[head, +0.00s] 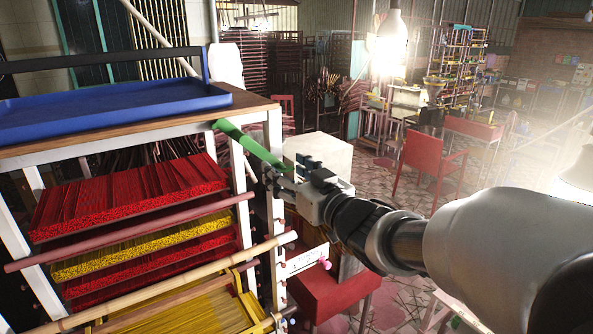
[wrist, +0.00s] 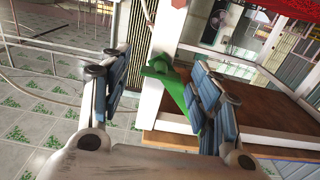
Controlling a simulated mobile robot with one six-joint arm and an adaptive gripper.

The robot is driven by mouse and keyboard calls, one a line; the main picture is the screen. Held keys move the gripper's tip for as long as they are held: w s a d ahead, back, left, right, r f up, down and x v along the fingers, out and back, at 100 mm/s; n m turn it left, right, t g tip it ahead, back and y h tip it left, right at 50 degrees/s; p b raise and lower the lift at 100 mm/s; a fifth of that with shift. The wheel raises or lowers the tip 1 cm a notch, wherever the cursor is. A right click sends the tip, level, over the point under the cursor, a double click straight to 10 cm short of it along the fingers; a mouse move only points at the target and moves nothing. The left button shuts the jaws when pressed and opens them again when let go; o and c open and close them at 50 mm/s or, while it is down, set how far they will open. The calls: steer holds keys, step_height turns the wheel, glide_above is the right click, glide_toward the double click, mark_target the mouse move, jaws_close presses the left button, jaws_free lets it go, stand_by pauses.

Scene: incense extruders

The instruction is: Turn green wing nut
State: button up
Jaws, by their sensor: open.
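The green wing nut (head: 248,143) shows in the head view as a long green shape at the right post of the white rack, just below its wooden top. Its lower right end reaches my gripper (head: 277,172). In the wrist view the green wing nut (wrist: 172,82) lies between the two blue-grey padded fingers, closer to the right one, which partly covers it. My gripper (wrist: 160,88) is open, with a wide gap on the left side of the green part. I cannot tell whether a finger touches it.
A blue tray (head: 120,112) sits on the rack's wooden top. Red incense bundles (head: 130,195) and yellow ones (head: 150,243) fill shelves below, with wooden rods (head: 130,232) across the front. A red table (head: 332,292) and red chair (head: 430,165) stand to the right on tiled floor.

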steer(key=shift+c, duration=0.3)
steer(key=c, duration=1)
steer(key=n+b, duration=0.4)
steer(key=shift+f+n, duration=0.15)
steer(key=shift+n, duration=0.15)
steer(key=n+b, duration=0.4)
steer(key=n, duration=0.1)
steer(key=shift+s, duration=0.1)
steer(key=n+b, duration=0.3)
steer(key=n, duration=0.2)
steer(key=shift+a+n+b, duration=0.1)
steer(key=shift+n+b, duration=1.35)
steer(key=shift+n, duration=0.85)
